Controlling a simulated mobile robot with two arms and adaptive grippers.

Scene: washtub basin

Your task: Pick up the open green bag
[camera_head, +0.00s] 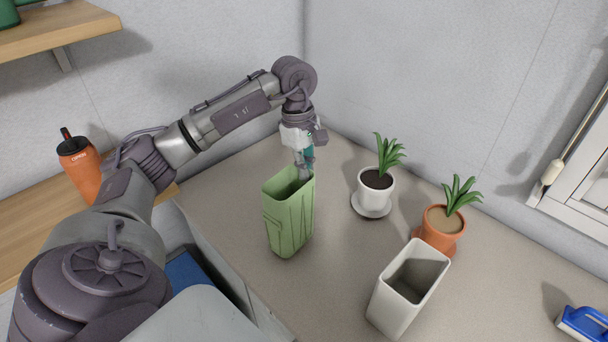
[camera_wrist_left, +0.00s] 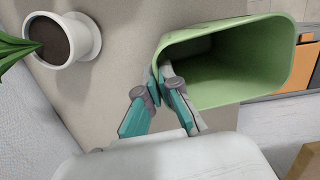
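The open green bag (camera_head: 287,220) stands upright on the counter, its mouth facing up. In the left wrist view its wide mouth and empty inside show (camera_wrist_left: 235,70). My left gripper (camera_head: 306,172) reaches down to the bag's rim from the far side. In the left wrist view its two teal-and-grey fingers (camera_wrist_left: 158,80) straddle the bag's wall, one inside the mouth and one outside. The fingertips are close together with the wall pinched between them. I cannot tell whether the bag's base is lifted off the counter. My right gripper is not in view.
A white pot with a plant (camera_head: 375,188) and an orange pot with a plant (camera_head: 441,230) stand right of the bag. A white open container (camera_head: 395,308) is at the front right. A blue brush (camera_head: 585,324) lies far right. An orange bottle (camera_head: 82,165) stands left.

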